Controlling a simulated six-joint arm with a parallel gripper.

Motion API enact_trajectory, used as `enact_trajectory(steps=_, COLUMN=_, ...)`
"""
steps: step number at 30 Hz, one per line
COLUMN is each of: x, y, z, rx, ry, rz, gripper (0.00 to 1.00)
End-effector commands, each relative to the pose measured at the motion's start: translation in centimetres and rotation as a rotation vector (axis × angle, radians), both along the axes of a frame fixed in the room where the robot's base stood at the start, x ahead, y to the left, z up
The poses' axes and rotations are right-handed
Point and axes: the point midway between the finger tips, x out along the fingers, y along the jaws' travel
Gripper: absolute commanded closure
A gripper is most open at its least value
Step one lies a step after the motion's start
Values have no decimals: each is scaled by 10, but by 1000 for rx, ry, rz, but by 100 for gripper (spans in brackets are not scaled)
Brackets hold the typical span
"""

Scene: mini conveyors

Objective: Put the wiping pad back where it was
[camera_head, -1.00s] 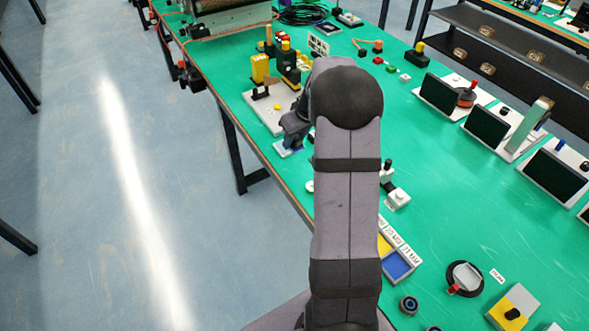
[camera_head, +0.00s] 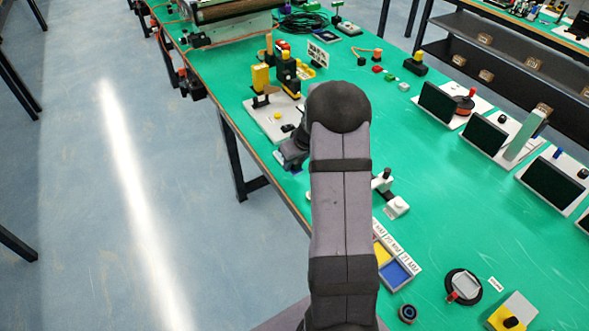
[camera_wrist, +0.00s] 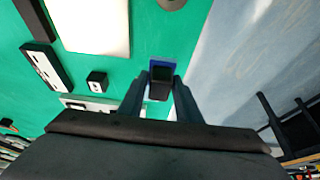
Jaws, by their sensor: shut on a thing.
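In the wrist view my gripper (camera_wrist: 160,97) is shut on the dark handle of the wiping pad (camera_wrist: 161,72), whose blue base shows beyond the fingertips. The pad is close to the table's edge, with the floor to its right. I cannot tell whether it touches the table. In the head view my gripper (camera_head: 292,155) is at the table's left edge, partly behind my arm, and the pad is not clear there. A labelled tray (camera_head: 405,256) with a yellow square (camera_head: 381,254) and a blue square (camera_head: 395,274) lies right of my arm.
A white board (camera_head: 270,118) with yellow and black parts stands just beyond my gripper. A small white fixture with a black knob (camera_head: 397,206) is right of my arm. Dark panels on white bases (camera_head: 484,134) line the right side.

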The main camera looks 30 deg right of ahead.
Motion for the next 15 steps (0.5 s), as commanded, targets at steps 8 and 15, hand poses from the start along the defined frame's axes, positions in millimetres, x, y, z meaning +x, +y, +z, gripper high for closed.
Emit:
enact_trajectory(steps=8, x=0, y=0, z=-24, rx=3, ry=2, rz=-1, gripper=90)
enact_trajectory(steps=15, x=0, y=0, z=-37, rx=-1, ry=0, rz=0, gripper=90)
